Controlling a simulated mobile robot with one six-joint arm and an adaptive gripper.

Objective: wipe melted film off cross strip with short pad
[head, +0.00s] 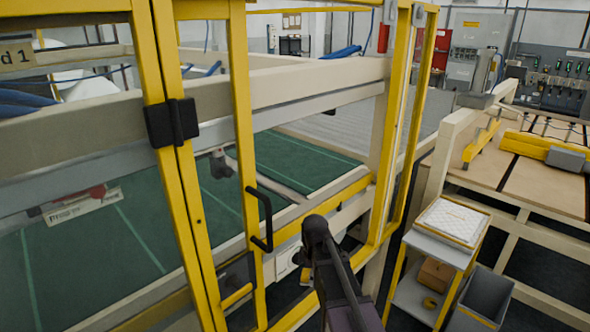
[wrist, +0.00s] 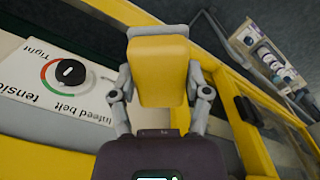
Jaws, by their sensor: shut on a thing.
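In the wrist view my gripper (wrist: 161,98) is shut on a yellow block with a grey edge, which I take for the short pad (wrist: 160,66). One grey finger presses each side of it. In the head view my dark arm reaches forward at the bottom centre, beside the yellow guard frame; the gripper and pad cannot be made out there. Inside the machine, a pale strip (head: 275,180) lies between the green belts (head: 300,160); I cannot tell whether it is the cross strip. No melted film can be made out.
Yellow door posts (head: 247,150) and a black handle (head: 260,220) stand close left of my arm. A white tension panel with a dial (wrist: 70,72) is left of the pad. A trolley (head: 440,247) and grey bin (head: 483,297) stand at right.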

